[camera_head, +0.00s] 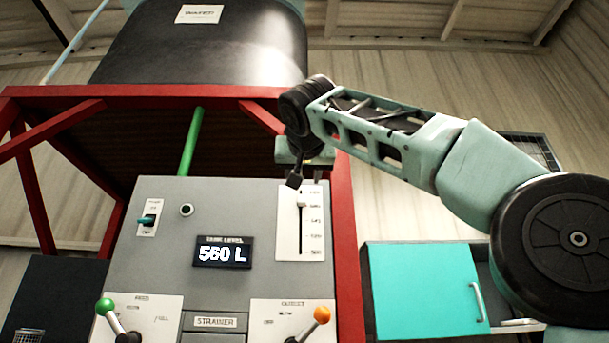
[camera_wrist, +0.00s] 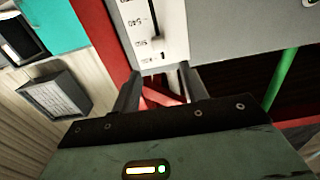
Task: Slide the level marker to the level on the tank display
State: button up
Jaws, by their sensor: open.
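The tank display (camera_head: 222,252) on the grey panel reads 560 L in white digits. The level marker (camera_head: 303,204) is a small light knob on a vertical slot in a white scale plate (camera_head: 286,239), in the upper part of the slot. The scale's numbers are mostly too small to read. In the wrist view my gripper (camera_wrist: 160,72) is open and empty. The marker (camera_wrist: 157,42) lies just beyond the gap between the fingertips, apart from them.
A green-knobbed lever (camera_head: 104,306) and an orange-knobbed lever (camera_head: 321,315) stick out below the display. A small switch (camera_head: 148,220) is at the panel's left. A red frame (camera_head: 349,250) stands right of the panel. A turquoise cabinet (camera_head: 425,289) is farther right.

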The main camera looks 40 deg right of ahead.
jog(key=v, duration=0.6)
jog(key=shift+b, duration=0.4)
jog(key=shift+a, duration=0.1)
